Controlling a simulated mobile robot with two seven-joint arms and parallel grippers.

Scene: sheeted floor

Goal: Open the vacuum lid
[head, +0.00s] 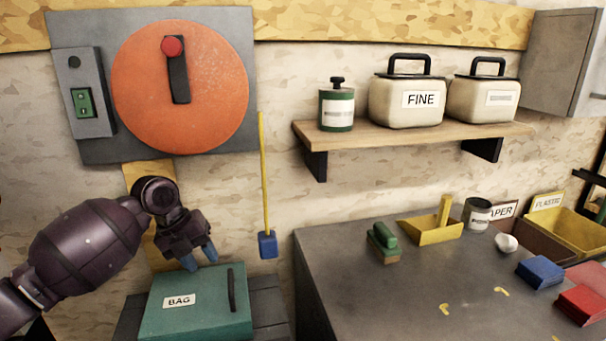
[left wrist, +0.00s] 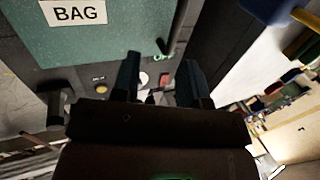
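The vacuum lid appears to be the teal lid (head: 205,318) marked BAG, on a dark grey box at the bottom of the head view. It looks closed. A black bar handle (head: 231,290) stands on its right part. In the left wrist view the lid (left wrist: 105,42) fills the top, with the handle (left wrist: 180,28) near its right edge. My left gripper (head: 201,258) is just above the lid's back edge in the head view, left of the handle. Its fingers (left wrist: 160,80) are apart with nothing between them. My right gripper is not in view.
A grey workbench (head: 400,290) with a green brush (head: 382,240), yellow dustpan (head: 432,228) and blue box (head: 539,271) stands to the right. A blue-headed yellow stick (head: 265,190) hangs on the wall. An orange disc (head: 215,90) is mounted above my left arm.

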